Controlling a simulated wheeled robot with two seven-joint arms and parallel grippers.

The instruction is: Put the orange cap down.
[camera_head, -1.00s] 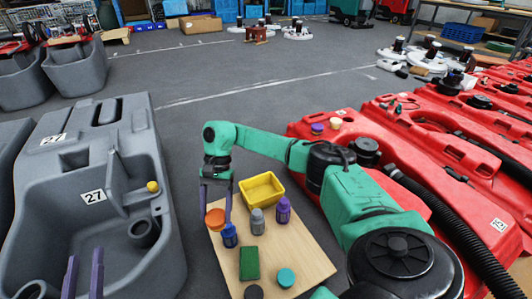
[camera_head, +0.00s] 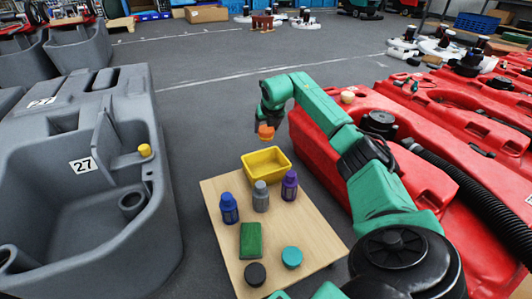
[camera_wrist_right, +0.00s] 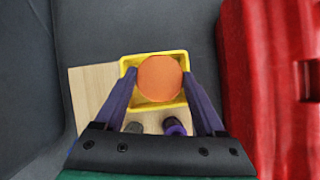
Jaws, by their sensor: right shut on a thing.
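The orange cap (camera_head: 266,132) is held in the air by my right gripper (camera_head: 265,127), above the table and near the far side of the yellow tray (camera_head: 250,175). In the right wrist view the orange cap (camera_wrist_right: 160,78) sits between the two purple fingers of my right gripper (camera_wrist_right: 160,72). The yellow tray (camera_wrist_right: 158,56) shows below it there, its rim around the cap in the picture. The cap hides most of the tray's inside in that view. In the head view the tray looks empty. My left gripper is in neither view.
On the wooden table (camera_head: 228,262) stand a blue bottle (camera_head: 229,210), a grey bottle (camera_head: 261,198) and a purple bottle (camera_head: 289,187). A green block (camera_head: 250,240), a teal cap (camera_head: 292,257) and a black cap (camera_head: 255,274) lie nearer. Grey (camera_head: 60,190) and red tanks (camera_head: 450,180) flank it.

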